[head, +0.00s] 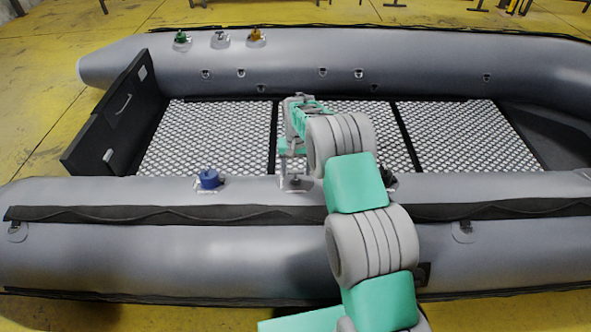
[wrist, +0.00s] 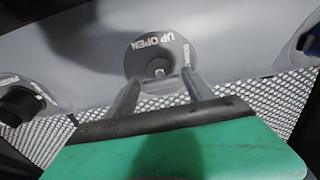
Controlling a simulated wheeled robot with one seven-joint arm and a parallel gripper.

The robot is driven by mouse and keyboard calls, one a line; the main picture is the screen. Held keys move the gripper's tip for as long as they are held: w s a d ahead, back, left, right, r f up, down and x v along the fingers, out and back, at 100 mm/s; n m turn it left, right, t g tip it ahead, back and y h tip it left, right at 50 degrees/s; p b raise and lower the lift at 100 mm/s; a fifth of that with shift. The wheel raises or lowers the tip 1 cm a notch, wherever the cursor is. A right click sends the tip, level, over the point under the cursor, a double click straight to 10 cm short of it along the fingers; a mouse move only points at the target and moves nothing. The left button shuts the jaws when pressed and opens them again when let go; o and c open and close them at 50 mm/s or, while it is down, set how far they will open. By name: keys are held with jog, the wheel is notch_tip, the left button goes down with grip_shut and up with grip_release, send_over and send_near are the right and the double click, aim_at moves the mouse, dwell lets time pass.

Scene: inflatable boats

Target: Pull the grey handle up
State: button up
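A grey handle (head: 295,182) sits on a round plate on the near tube of the boat, just below my gripper (head: 293,165). In the wrist view the grey handle (wrist: 158,69) is small, on a round grey plate (wrist: 163,50) marked "UP OPEN". My gripper (wrist: 160,82) has its two fingers spread apart, with the grey handle showing between and just beyond their tips. I see no clear contact. Another grey handle (head: 221,38) is on the far tube.
A blue handle (head: 209,179) is left of the near grey one, and a black handle (head: 388,179) is to its right, partly behind my arm. Green (head: 181,37) and orange (head: 256,36) handles are on the far tube. Open floor mesh (head: 205,130) lies between the tubes.

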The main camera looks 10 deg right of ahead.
grip_shut()
dwell(0.4)
